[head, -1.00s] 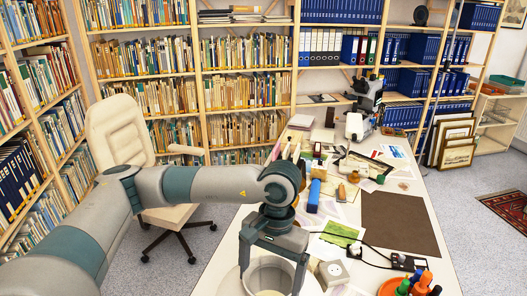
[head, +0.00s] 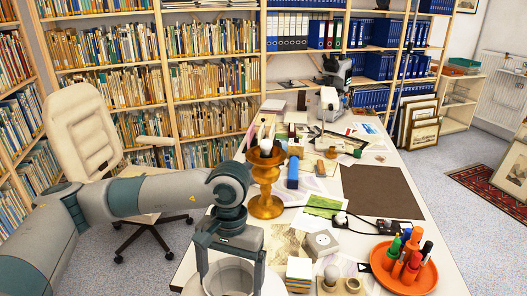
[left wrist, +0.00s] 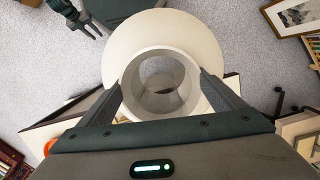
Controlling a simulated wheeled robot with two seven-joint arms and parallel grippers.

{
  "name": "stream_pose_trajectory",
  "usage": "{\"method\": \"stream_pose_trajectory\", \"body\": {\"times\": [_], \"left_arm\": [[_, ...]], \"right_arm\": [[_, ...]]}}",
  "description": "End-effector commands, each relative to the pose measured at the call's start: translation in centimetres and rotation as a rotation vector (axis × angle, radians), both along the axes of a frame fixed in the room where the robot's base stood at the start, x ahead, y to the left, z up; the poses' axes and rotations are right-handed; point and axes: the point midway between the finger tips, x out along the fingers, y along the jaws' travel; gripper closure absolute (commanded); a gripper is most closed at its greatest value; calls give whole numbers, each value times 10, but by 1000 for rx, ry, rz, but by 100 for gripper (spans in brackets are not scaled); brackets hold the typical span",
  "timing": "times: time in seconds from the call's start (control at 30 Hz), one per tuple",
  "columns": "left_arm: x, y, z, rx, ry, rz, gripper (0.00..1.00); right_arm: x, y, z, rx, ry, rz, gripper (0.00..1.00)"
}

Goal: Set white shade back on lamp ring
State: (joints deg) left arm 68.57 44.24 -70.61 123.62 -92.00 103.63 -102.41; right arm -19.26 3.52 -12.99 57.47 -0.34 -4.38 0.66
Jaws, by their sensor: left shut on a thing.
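The white shade (head: 228,279) hangs from my left gripper (head: 229,250), low at the front of the head view and left of the lamp. In the left wrist view the left gripper (left wrist: 163,88) has its fingers shut on the narrow collar of the shade (left wrist: 118,42), whose wide part flares out beyond. The amber turned lamp base (head: 266,203) stands upright on the table, with a white bulb (head: 265,141) in the cup at its top. The ring is too small to make out. My right gripper (left wrist: 88,24) shows in the left wrist view, apart from the shade, its prongs spread and empty.
The white table (head: 425,262) holds an orange tray (head: 427,278) with several colored pieces, a socket box (head: 320,243), a note block (head: 299,271), a blue box (head: 292,172) and a brown mat (head: 380,193). An office chair (head: 85,135) stands behind my left arm.

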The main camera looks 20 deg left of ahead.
Motion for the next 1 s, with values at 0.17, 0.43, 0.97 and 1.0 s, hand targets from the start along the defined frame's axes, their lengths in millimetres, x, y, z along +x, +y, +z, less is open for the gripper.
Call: {"method": "stream_pose_trajectory", "body": {"times": [0.17, 0.43, 0.97, 1.0], "left_arm": [[0, 0, -11, -1, -1, 0, 73], [0, 0, -12, -1, -1, 0, 73], [29, 6, 23, 3, -11, 204, 73], [37, 9, 32, 4, -12, 262, 73]], "right_arm": [[12, 5, -2, 11, -32, 0, 69], [15, 7, 0, 14, -42, 0, 69], [-6, -3, 7, -5, 16, 0, 69], [-13, -5, 9, -11, 33, 0, 69]]}}
